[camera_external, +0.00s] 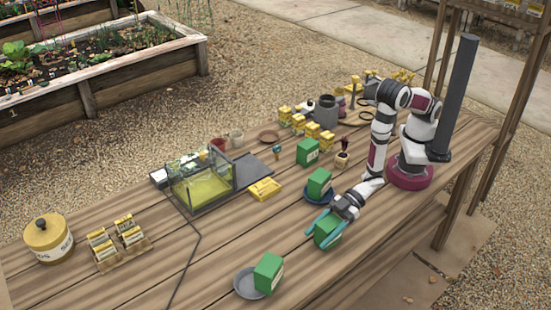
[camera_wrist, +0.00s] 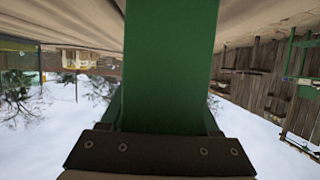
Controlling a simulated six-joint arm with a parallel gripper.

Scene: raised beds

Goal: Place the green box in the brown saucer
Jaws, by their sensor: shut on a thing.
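My gripper (camera_external: 322,226) is shut on a green box (camera_external: 328,234) near the front edge of the table. In the wrist view the held green box (camera_wrist: 170,65) fills the middle, between the fingers. I cannot tell whether its base touches the table. A small brown saucer (camera_external: 269,136) lies empty at the back of the table, up and to the left of my gripper. Other green boxes stand nearby: one on a blue saucer (camera_external: 309,199) just behind my gripper, one on a grey saucer (camera_external: 246,284) at the front left, and one on bare wood (camera_external: 308,152).
A glass-sided tank (camera_external: 200,185) stands left of centre, with a yellow packet (camera_external: 264,189) beside it. Small yellow packets (camera_external: 311,131) and a dark grey can (camera_external: 325,111) stand at the back. A small potted plant (camera_external: 342,158) is right of the middle. Bare wood lies left of my gripper.

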